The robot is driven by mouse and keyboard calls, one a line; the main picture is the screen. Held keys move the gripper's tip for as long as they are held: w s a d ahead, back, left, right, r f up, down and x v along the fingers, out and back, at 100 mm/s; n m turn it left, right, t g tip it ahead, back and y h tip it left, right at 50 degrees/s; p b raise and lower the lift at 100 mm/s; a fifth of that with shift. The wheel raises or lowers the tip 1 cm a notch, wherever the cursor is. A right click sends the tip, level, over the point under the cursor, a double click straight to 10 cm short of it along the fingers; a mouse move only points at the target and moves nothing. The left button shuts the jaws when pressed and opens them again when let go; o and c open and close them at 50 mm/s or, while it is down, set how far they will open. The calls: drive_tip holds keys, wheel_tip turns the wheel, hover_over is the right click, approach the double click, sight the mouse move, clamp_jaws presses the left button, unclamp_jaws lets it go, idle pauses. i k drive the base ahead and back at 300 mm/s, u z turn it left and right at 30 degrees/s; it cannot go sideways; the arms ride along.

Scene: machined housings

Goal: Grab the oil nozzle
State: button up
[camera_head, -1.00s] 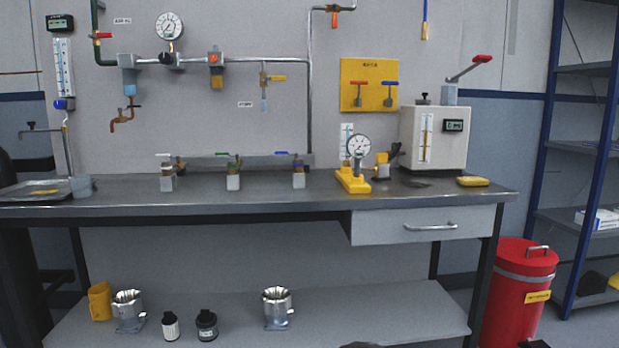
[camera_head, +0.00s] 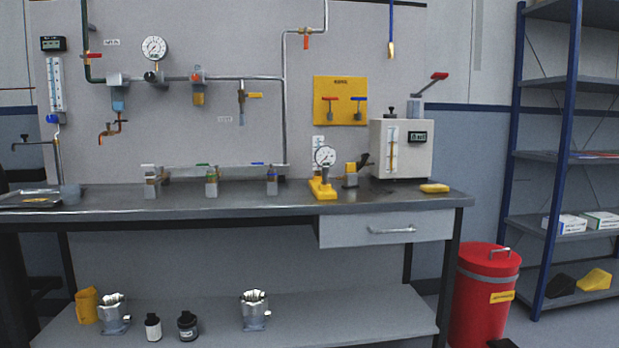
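A thin blue hose or rod with a brass-coloured tip (camera_head: 391,48) hangs down in front of the wall at the upper right, above the workbench. It looks like the oil nozzle, but it is too small to be sure. Its upper end runs out of the top of the picture. It hangs clear of the bench top. My gripper is not in view.
The workbench (camera_head: 275,208) has a drawer (camera_head: 386,230), a yellow-based gauge (camera_head: 324,172) and a white tester box (camera_head: 403,150). A lower shelf (camera_head: 340,309) holds metal housings and bottles. A red bin (camera_head: 487,292) and blue rack (camera_head: 558,160) stand at right.

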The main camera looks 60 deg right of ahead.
sight(350, 176)
drive_tip(key=u, duration=0.05)
drive_tip(key=i, duration=1.45)
drive_tip(key=z, duration=0.95)
drive_tip(key=i, duration=0.8)
drive_tip(key=z, duration=0.9)
